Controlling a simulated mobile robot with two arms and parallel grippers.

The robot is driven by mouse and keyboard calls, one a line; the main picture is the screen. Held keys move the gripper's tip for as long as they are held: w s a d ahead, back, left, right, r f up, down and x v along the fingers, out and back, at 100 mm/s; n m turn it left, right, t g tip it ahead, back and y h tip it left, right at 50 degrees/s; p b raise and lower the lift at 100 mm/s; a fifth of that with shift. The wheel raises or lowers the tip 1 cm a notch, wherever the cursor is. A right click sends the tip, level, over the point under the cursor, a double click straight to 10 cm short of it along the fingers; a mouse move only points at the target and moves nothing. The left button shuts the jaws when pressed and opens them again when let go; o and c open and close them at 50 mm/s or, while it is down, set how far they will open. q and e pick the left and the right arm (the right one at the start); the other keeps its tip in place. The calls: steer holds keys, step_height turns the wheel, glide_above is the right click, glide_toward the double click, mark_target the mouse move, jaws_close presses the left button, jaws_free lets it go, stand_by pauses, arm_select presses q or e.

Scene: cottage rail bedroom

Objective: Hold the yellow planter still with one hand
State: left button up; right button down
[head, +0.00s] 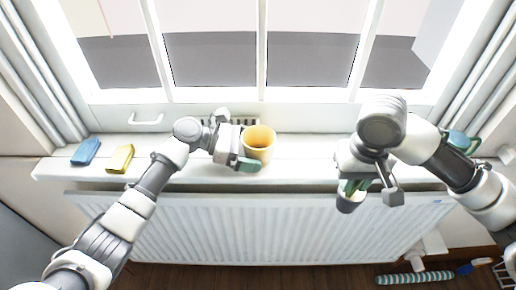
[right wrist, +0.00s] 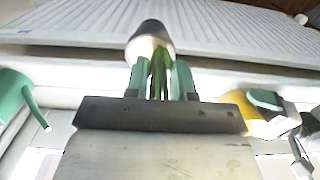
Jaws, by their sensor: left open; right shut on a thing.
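The yellow planter (head: 261,137) stands upright on the white windowsill; it also shows partly in the right wrist view (right wrist: 238,104). My left gripper (head: 247,163) is open at the planter's left side, with one green fingertip in front of its lower wall. Its other finger is hidden, and I cannot tell whether it touches. My right gripper (head: 354,185) is shut on the green stems (right wrist: 158,75) of a small plant. The plant's dark and white pot (right wrist: 151,40) hangs below the fingers, in front of the sill and above the radiator.
A blue block (head: 86,152) and a yellow block (head: 121,158) lie on the sill at left. A teal watering can (head: 459,141) stands at right, partly behind my right arm. The white radiator (head: 260,228) is below the sill. A striped roll (head: 414,278) lies on the floor.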

arm_select(q)
steer(key=shift+w+d+f, duration=0.1)
steer(key=shift+d+f, duration=0.15)
steer(key=shift+c, duration=0.3)
steer(key=c, duration=0.5)
stand_by(0.5)
